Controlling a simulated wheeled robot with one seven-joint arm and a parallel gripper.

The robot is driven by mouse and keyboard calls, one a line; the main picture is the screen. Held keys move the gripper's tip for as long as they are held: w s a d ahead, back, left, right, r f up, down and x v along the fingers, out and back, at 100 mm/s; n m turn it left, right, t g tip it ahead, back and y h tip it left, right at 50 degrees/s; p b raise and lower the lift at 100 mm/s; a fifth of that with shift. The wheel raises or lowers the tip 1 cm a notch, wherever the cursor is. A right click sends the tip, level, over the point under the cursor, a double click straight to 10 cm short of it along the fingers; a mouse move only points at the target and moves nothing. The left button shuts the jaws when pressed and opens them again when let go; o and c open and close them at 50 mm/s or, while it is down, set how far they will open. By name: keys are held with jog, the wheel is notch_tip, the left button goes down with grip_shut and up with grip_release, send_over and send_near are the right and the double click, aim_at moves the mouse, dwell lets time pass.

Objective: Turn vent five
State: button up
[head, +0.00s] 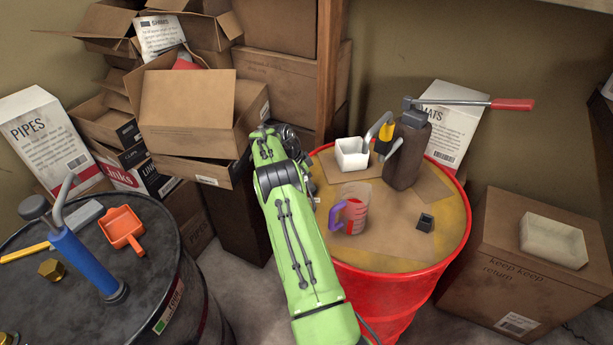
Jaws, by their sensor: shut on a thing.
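My green arm reaches up the middle of the head view. My gripper (297,148), dark and mostly hidden behind the arm's end, is at the far left rim of the red drum (380,285). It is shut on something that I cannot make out. No vent marked five can be read. A brass hex plug (52,269) sits on the black drum (130,285) at the left, apart from my gripper. A dark brown hand pump (408,155) with a red-ended lever stands on the red drum. A blue hand pump (85,262) stands on the black drum.
On the red drum are a measuring jug (351,212) with red contents, a white container (352,154) and a small black box (425,222). An orange scoop (122,228) lies on the black drum. Cardboard boxes (188,108) crowd the back; another box (520,255) stands right.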

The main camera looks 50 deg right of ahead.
jog(key=shift+m+p, duration=0.45)
jog(key=shift+m, duration=0.25)
jog(key=o, duration=1)
jog(key=shift+o, duration=0.2)
jog(key=p+v, duration=0.3)
jog(key=v, duration=1.2)
jog(key=shift+w+r, duration=0.4)
